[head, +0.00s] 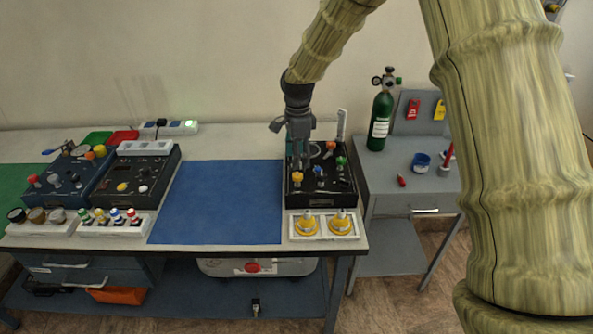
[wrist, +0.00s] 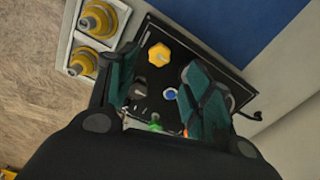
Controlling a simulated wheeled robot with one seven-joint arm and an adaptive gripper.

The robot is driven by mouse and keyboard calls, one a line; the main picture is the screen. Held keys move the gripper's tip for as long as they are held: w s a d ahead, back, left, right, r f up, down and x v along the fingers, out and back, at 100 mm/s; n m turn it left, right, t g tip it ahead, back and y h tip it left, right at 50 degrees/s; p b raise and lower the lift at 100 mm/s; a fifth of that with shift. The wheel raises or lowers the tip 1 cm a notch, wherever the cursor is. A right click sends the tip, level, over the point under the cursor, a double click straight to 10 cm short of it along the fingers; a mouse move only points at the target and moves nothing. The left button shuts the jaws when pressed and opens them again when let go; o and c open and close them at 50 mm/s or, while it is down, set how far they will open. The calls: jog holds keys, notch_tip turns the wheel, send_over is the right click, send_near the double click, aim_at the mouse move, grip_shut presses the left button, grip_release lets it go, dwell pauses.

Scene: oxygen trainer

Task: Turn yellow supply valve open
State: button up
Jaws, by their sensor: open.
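The yellow supply valve (head: 297,177) is a lobed knob at the front left of a black trainer panel (head: 322,197) on the table. In the wrist view the yellow knob (wrist: 159,55) shows beyond and between my fingers, with clear panel around it. My gripper (head: 299,162) points down above the panel, just behind the yellow knob in the head view. In the wrist view my gripper (wrist: 160,88) has its fingers spread, with nothing between them. A blue knob (wrist: 170,94) lies near the right finger, and a green knob (wrist: 154,127) is partly hidden by my gripper.
Two yellow fittings (head: 307,223) stand in a white tray in front of the panel. A blue mat (head: 215,203) lies clear to the left. A green cylinder (head: 380,118) stands on a grey side table to the right. An orange knob (head: 331,146) is at the panel's back.

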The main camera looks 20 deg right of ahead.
aim_at(297, 175)
jog(key=shift+f+p, duration=0.85)
jog(key=shift+f, duration=2.5)
jog(key=c, duration=1)
